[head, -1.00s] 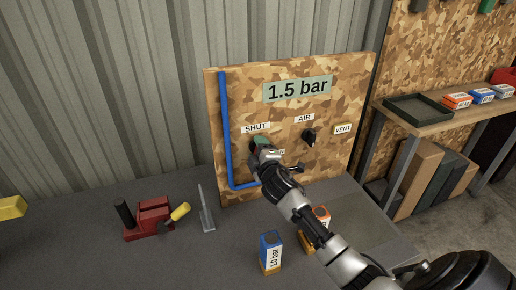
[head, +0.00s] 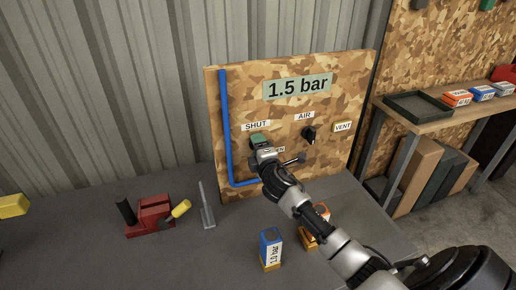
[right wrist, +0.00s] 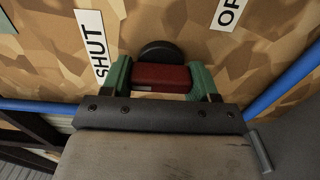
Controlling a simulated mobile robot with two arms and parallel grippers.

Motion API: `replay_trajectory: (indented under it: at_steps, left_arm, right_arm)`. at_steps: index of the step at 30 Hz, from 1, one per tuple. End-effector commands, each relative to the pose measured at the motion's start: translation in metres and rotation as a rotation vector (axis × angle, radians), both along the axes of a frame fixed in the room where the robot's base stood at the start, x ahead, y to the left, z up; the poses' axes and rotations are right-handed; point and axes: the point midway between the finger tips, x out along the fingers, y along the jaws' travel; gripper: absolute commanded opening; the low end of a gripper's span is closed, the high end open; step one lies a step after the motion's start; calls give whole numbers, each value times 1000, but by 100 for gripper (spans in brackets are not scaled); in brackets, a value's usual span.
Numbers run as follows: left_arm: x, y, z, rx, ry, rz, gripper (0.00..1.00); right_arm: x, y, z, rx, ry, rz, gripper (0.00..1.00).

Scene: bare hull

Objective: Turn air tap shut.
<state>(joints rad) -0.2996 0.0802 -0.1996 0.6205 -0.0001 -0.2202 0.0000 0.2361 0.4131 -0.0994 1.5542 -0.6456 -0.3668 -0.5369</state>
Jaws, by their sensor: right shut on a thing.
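The air tap's red handle (right wrist: 162,77) shows in the right wrist view, in front of its round black base (right wrist: 158,50) on the camouflage board (head: 228,110). The green fingers of my right gripper (right wrist: 161,80) are closed on it, one at each side. In that view the SHUT label (right wrist: 92,46) is to the left and a cut-off "OP" label (right wrist: 229,12) to the upper right. In the head view my right gripper (head: 259,143) is just below the SHUT label and hides the handle. My left gripper is not in view.
A display reads 1.5 bar (head: 298,87). A black knob (head: 309,135) under AIR and a VENT label (head: 343,127) are to the right. A blue pipe (head: 224,130) runs down the board's left. A red tool (head: 152,215), a grey upright piece (head: 207,208) and a blue box (head: 270,250) stand on the bench.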

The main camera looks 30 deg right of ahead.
Motion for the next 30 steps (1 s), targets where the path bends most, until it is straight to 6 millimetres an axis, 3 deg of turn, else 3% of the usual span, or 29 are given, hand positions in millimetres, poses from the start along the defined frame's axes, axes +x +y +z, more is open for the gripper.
replay_trajectory:
  at_steps: [2, 3, 8, 19, 30]
  left_arm:
    - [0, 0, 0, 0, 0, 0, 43]
    - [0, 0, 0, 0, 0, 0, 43]
    - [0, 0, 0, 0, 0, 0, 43]
    - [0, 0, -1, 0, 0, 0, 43]
    - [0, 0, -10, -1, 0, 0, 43]
  right_arm:
    - [0, 0, -1, -5, 2, 0, 36]
    - [0, 0, -1, -5, 2, 0, 63]
    - [0, 0, 0, -4, 2, 0, 85]
    - [-8, 2, -1, -2, 1, 0, 85]
    - [-76, 18, -3, -2, 3, 2, 85]
